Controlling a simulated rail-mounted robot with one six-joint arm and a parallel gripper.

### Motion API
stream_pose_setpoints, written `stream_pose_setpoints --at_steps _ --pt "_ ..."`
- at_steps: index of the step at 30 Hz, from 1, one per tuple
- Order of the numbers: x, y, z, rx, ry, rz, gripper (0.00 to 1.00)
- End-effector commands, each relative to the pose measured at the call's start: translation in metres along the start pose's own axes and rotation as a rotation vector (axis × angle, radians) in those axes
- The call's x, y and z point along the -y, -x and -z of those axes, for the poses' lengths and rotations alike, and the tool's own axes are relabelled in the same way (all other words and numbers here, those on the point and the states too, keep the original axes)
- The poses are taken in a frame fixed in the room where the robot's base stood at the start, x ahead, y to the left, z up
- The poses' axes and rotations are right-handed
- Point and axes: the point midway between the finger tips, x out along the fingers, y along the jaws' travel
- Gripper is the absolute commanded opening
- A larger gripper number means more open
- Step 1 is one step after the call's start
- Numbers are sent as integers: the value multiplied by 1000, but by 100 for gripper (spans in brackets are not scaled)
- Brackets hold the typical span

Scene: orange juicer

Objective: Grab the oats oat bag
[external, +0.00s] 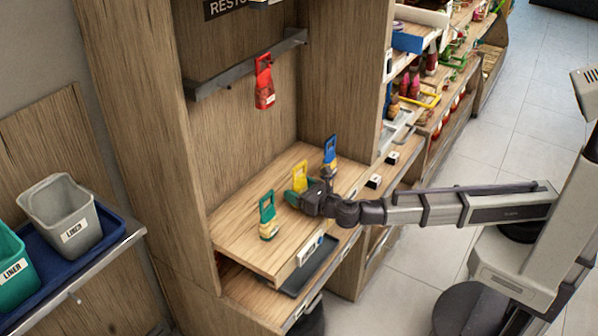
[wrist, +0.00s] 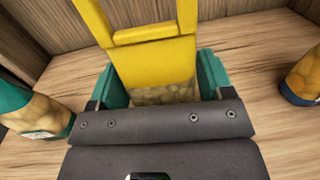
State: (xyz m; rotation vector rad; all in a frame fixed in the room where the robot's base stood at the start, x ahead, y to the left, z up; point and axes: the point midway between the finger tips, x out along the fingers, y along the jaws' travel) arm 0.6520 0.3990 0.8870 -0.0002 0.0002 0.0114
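A yellow-topped bag (external: 299,176) with a loop handle stands upright on the wooden counter. In the wrist view this bag (wrist: 155,62) shows a clear lower part with pale, lumpy contents. My gripper (wrist: 164,82) has its green fingers apart, one on each side of the bag. A narrow gap shows at the right finger; contact on the left I cannot tell. The bag's base is hidden behind my gripper. In the external view my gripper (external: 302,196) is low at the bag's front. No label reading oats is legible.
A green-topped bag (external: 268,215) stands at the left and a blue-topped bag (external: 330,154) at the right. A red bag (external: 264,82) hangs from a metal rail (external: 235,70) above. Wooden walls close the back and sides of the counter (external: 240,240).

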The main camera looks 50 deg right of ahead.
Motion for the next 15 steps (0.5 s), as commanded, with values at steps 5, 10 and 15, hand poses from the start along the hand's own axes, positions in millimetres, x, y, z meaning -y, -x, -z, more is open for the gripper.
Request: stream_pose_setpoints --at_steps 5,10,15 --pt "0 0 0 0 0 0 56" --pt "0 0 0 0 0 0 40" --pt "0 0 0 0 0 0 40"
